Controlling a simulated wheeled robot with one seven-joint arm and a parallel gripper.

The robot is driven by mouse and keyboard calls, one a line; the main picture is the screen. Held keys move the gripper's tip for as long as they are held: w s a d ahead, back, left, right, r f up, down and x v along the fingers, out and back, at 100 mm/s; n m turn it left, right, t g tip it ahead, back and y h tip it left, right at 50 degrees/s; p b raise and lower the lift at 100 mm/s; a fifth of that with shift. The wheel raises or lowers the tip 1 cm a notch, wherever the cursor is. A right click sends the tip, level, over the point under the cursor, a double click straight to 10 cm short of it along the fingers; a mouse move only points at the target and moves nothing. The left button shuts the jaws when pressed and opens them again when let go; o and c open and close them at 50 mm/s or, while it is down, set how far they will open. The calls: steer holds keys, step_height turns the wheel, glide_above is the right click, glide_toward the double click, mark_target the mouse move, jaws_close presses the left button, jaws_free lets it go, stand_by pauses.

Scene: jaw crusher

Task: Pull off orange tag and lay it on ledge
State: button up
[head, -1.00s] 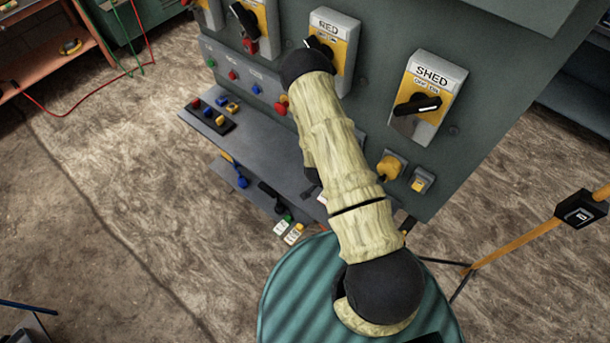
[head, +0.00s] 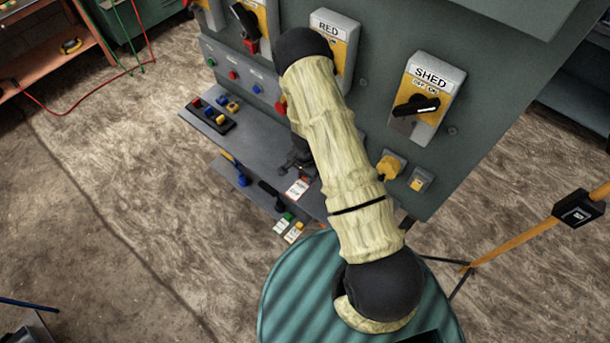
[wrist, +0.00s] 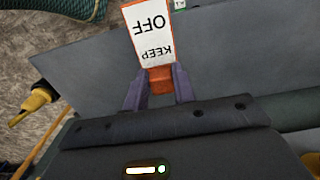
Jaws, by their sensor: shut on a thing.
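The orange tag (wrist: 152,32) has a white face reading "KEEP OFF" and an orange border and end. My gripper (wrist: 158,80) is shut on its orange end, and the tag sticks out beyond the fingertips. In the head view the tag (head: 297,188) shows beside my arm, in front of the grey ledge (head: 258,150). The ledge also fills much of the wrist view (wrist: 235,50) behind the tag. I cannot tell whether the tag touches the ledge. In the head view my arm hides part of the gripper.
A tray of coloured plugs (head: 214,112) sits on the ledge's left end. The panel above carries the RED switch (head: 345,40), the SHED switch (head: 425,95) and a yellow knob (head: 391,167). The ledge's middle looks bare.

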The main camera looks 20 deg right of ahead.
mark_target(305, 178)
steer(key=shift+f, duration=0.15)
steer(key=shift+f+b, duration=2.95)
steer(key=shift+f, duration=0.85)
steer(key=shift+f+b, duration=0.45)
steer(key=shift+f, duration=0.05)
steer(key=o, duration=1)
steer(key=shift+r, duration=0.15)
step_height(305, 178, up, 17)
steer(key=shift+r+b, duration=0.1)
steer(key=shift+b, duration=0.3)
